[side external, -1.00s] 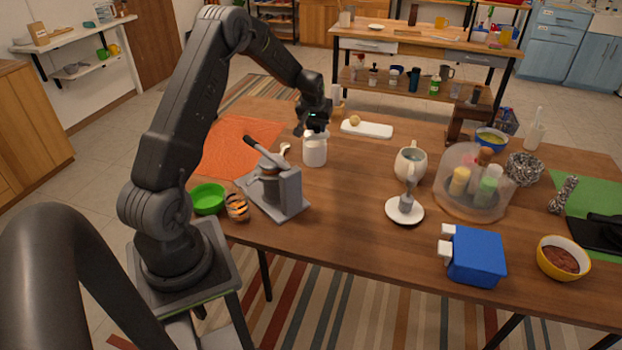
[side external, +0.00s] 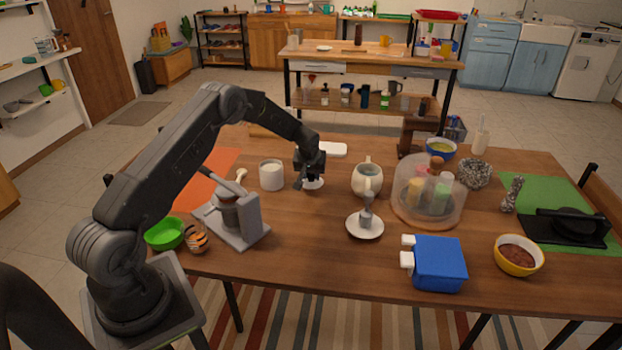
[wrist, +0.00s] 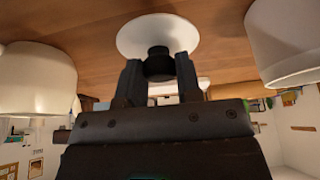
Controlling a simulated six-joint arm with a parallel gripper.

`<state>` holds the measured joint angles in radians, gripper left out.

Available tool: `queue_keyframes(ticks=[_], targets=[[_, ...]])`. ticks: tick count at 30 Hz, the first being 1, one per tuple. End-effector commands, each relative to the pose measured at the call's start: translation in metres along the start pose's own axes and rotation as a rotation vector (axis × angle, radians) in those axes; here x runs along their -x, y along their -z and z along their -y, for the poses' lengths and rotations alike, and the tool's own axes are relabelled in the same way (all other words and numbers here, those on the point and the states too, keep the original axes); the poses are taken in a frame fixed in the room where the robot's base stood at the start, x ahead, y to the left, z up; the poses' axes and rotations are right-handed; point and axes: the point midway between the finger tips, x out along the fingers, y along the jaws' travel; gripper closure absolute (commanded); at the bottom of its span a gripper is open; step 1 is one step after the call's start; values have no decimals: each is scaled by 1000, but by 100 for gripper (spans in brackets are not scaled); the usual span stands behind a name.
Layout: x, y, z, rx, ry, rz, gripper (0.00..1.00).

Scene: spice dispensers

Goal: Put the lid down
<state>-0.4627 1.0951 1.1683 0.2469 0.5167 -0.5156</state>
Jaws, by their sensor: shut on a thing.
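The lid (side external: 314,184) is a white disc with a black knob. My gripper (side external: 308,177) is shut on the knob, between the white jar and the cream mug. In the wrist view, my fingers (wrist: 160,73) stand either side of the knob, with the lid's white disc (wrist: 157,32) against the wooden tabletop. The lid is at or very near the table; I cannot tell if it touches. The white jar (side external: 271,176) stands uncovered to the left of my gripper.
The cream mug (side external: 367,178) stands close on the right. A white saucer (side external: 365,231) with a small grey item is in front of it. The grey press (side external: 248,222) is at front left. Bare table (side external: 310,240) lies in front of the lid.

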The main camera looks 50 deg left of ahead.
Motion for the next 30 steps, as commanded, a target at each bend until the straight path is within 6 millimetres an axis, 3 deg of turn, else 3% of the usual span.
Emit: queue_keyframes(ticks=[4,15,16,18,23,30], targets=[[-18,-7,0,-1,0,1,91],[-21,-9,0,-1,0,0,91],[-20,-8,0,-1,0,-1,65],[-20,-8,0,-1,0,-1,58],[-20,-8,0,-1,0,0,43],[-20,-8,0,-1,0,0,42]])
